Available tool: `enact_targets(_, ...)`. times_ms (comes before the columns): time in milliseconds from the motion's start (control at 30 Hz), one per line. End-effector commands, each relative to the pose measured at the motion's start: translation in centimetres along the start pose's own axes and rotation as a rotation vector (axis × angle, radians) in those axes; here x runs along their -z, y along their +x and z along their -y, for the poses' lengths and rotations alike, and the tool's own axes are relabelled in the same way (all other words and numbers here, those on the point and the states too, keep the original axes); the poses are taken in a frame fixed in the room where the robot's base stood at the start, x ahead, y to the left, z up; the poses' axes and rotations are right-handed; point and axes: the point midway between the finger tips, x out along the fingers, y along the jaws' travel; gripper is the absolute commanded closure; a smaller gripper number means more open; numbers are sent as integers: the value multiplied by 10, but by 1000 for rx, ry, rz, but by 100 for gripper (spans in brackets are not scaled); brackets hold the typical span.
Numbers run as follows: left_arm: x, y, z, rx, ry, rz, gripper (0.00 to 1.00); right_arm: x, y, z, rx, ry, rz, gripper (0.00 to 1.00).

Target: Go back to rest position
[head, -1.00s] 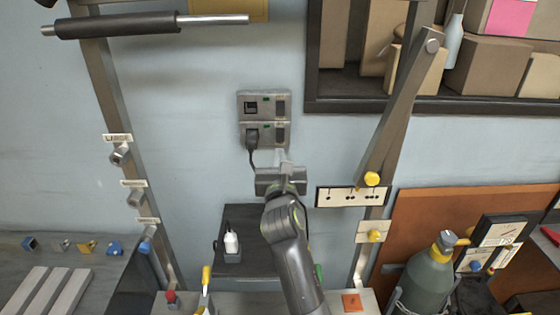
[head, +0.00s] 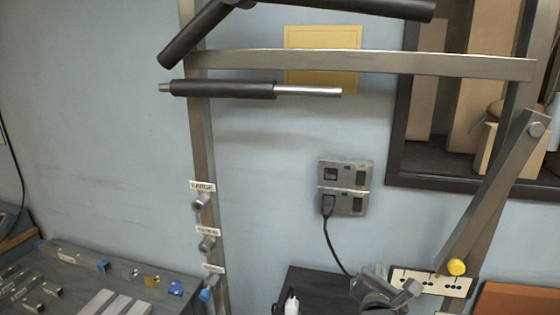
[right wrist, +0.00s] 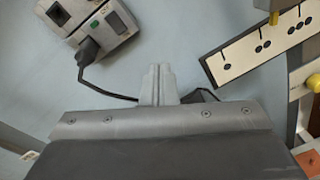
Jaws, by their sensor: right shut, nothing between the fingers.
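My right gripper (head: 408,292) shows at the lower right of the head view, in front of the wall below the socket panel. In the right wrist view its fingers (right wrist: 158,84) are together with nothing between them. The grey socket panel (head: 345,174) is on the blue wall, with a black plug (head: 328,205) in its lower left socket and a cable hanging down. The panel also shows in the right wrist view (right wrist: 112,22), apart from the fingers. My left gripper is in no view.
A metal frame with a left post (head: 202,140), top bar (head: 430,65) and slanted lever (head: 495,195) stands before the wall. A dotted white plate (head: 430,283) with a yellow knob (head: 456,267) is beside my right gripper. A grey bench (head: 70,285) with small parts is lower left.

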Motion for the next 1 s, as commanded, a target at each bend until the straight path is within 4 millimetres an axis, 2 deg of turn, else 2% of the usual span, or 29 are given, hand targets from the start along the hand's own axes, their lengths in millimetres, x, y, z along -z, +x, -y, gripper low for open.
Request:
enact_targets(33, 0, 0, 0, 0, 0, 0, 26, 9, -8, 23, 41, 102, -36, 100)
enact_targets(200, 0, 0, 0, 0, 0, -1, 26, 38, -39, 87, 195, 497, -139, 100)
enact_targets(367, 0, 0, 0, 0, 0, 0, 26, 61, -78, 139, 373, 851, -192, 100)
enact_targets(500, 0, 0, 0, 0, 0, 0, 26, 78, -118, 179, 552, 1143, -202, 100)
enact_targets(700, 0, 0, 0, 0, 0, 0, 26, 96, -184, 224, 840, 1525, -145, 100)
enact_targets(800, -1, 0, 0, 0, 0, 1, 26, 102, -216, 240, 982, 1679, -89, 100)
enact_targets(1000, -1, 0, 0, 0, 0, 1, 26, 106, -268, 260, 1209, 1889, 45, 100)
